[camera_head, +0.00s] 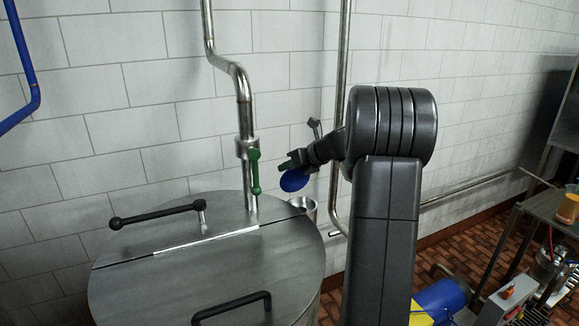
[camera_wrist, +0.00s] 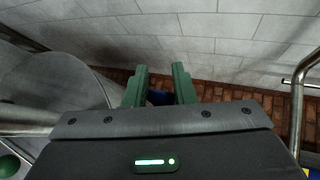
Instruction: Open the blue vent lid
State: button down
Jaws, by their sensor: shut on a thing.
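The blue vent lid (camera_head: 293,181) is a round disc, tilted, just above and left of a short metal vent pipe (camera_head: 304,205) beside the tank. My gripper (camera_head: 290,163), with green fingers, is at the lid's upper edge and shut on it. In the wrist view, my gripper's fingers (camera_wrist: 160,75) stand a little apart, with a patch of the blue lid (camera_wrist: 159,98) between them. The wrist housing hides the rest of the lid there. The pipe's open top shows partly below the lid.
A large steel tank (camera_head: 190,280) with black handles stands at left. A steel pipe (camera_head: 243,100) with a green valve handle (camera_head: 254,172) rises beside the lid. Another vertical pipe (camera_head: 336,195) runs close behind the arm. A metal table (camera_head: 550,210) stands at far right.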

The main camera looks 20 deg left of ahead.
jog(key=shift+d+f, duration=0.1)
jog(key=shift+f, duration=0.65)
jog(key=c, duration=1.4)
grip_release()
jog(key=shift+o, duration=0.8)
jog(key=shift+w+r, duration=0.1)
jog(key=shift+d, duration=0.1)
jog(key=w+d+r+p, duration=0.1)
jog(key=d+r, duration=0.2)
jog(key=r, duration=0.4)
jog(key=w+d+r+p, duration=0.1)
jog(key=d+r, duration=0.3)
jog(key=r, duration=0.3)
jog(key=shift+r, duration=0.15)
